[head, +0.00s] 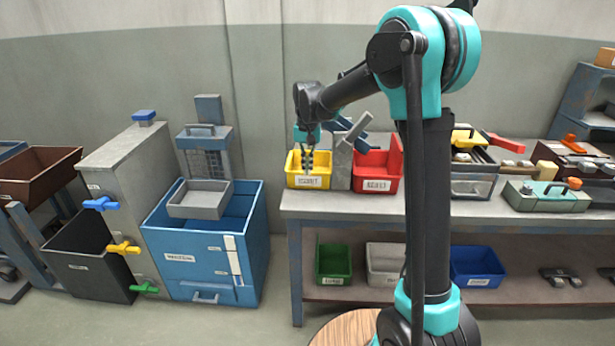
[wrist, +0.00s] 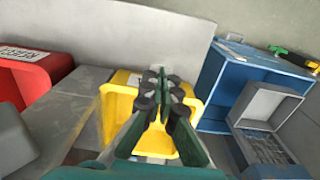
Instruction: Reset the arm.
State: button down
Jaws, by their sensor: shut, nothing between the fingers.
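My gripper (head: 308,160) is shut and empty. In the head view its fingers point down in front of or over the yellow bin (head: 309,181) at the left end of the workbench. In the wrist view my gripper (wrist: 162,90) shows with its fingertips together over the yellow bin (wrist: 115,105). I cannot tell how far above the bin they are. My arm reaches from the right side of the head view across the bench, with its elbow raised high.
A red bin (head: 376,184) and a grey stand (head: 341,165) are next to the yellow bin on the bench (head: 430,209). A blue machine (head: 197,262) stands on the floor to the left. Coloured valves (head: 124,248) stick out beside it. Several bins sit on the lower shelf.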

jog(key=s+d+f+t, duration=0.2)
jog(key=s+d+f, duration=0.1)
jog(key=s+d, duration=1.05)
jog(key=s+d+f+t, duration=0.1)
jog(key=s+d+f, duration=0.2)
jog(key=s, duration=0.4)
jog(key=s+d+f+t, duration=0.1)
jog(key=s+d+f, duration=0.3)
jog(key=s, duration=0.4)
jog(key=shift+d+n, duration=0.3)
jog(key=shift+d, duration=0.35)
